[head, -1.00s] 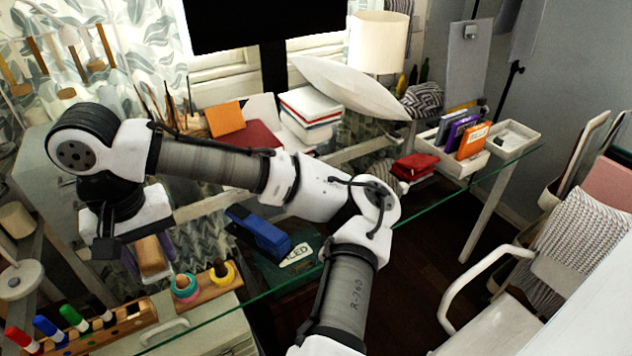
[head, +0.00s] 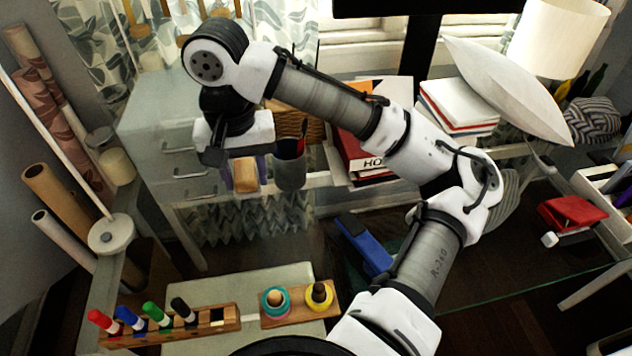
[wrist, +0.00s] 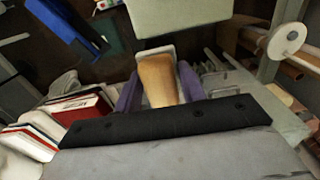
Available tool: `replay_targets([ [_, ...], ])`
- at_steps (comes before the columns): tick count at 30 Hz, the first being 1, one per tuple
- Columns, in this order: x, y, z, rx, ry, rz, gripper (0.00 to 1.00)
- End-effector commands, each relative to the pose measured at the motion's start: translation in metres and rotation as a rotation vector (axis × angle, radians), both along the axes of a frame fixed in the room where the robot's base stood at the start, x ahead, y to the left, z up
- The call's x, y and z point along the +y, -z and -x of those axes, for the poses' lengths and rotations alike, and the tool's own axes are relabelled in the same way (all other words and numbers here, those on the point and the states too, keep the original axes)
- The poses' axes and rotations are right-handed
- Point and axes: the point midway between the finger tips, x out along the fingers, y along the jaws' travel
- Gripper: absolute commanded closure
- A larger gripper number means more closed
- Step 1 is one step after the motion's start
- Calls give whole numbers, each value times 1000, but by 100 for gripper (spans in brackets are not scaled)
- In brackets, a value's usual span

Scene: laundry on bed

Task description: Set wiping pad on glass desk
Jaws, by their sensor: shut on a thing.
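The wiping pad (head: 245,175) is a tan block with a pale base. My gripper (head: 243,180) is shut on it, pointing down above the far left part of the glass desk (head: 285,235). In the wrist view the pad (wrist: 158,78) sits between the two purple fingers (wrist: 160,92), its pale base facing away from the wrist. The pad looks raised above the glass; the exact gap is hard to tell.
A dark pen cup (head: 290,165) stands close to the right of the pad. A marker rack (head: 175,325) and a ring holder (head: 300,305) lie at the front left. A blue stapler-like object (head: 362,245) lies mid-desk. Books (head: 455,105) stand behind my arm.

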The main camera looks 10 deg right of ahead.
Motion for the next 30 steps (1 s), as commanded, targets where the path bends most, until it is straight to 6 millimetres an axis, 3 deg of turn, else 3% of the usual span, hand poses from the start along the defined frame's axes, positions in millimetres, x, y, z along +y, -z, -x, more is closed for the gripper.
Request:
replay_targets([
  [5, 0, 17, 0, 3, 0, -2, 83],
  [19, 0, 137, 1, 4, 2, 1, 83],
  [30, 0, 180, 0, 2, 1, 0, 83],
])
